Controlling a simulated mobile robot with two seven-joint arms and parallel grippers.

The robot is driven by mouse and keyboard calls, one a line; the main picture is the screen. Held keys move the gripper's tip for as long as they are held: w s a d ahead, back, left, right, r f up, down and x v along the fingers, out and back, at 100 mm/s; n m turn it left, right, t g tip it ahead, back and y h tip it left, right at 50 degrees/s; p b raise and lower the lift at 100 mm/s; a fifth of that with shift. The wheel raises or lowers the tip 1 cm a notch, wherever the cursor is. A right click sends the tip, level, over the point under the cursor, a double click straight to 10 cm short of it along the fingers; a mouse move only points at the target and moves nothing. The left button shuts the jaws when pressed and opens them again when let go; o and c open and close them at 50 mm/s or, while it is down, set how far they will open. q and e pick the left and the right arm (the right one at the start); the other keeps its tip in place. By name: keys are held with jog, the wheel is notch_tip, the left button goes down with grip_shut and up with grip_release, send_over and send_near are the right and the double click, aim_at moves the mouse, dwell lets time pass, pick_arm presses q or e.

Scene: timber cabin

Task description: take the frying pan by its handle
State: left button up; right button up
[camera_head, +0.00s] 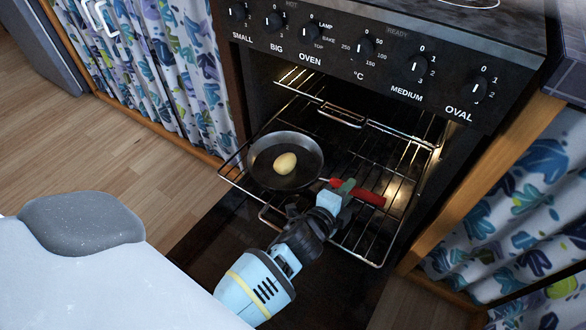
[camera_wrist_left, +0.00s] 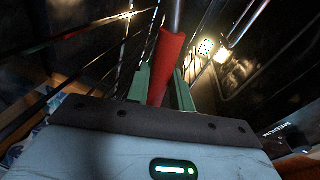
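The dark round frying pan (camera_head: 259,174) lies on the pulled-out oven rack in the head view, with a pale egg-shaped thing (camera_head: 285,163) in it. Its red handle (camera_head: 368,197) points right. My left gripper (camera_head: 343,187) is at the handle, coming from the front. In the left wrist view the red handle (camera_wrist_left: 167,62) runs between the green fingers of my left gripper (camera_wrist_left: 163,84). The fingers lie close against both sides and look shut on it. The pan's bowl is out of the wrist view. My right gripper is not in view.
The wire rack (camera_head: 405,165) sticks out of the open oven, above the lowered dark door (camera_head: 215,235). The control panel (camera_head: 370,55) overhangs the back of the rack. Patterned curtains (camera_head: 180,65) flank the oven. Wooden floor (camera_head: 60,135) is clear at left.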

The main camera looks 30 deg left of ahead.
pick_arm(q)
grip_shut()
jog(key=shift+r, duration=0.15)
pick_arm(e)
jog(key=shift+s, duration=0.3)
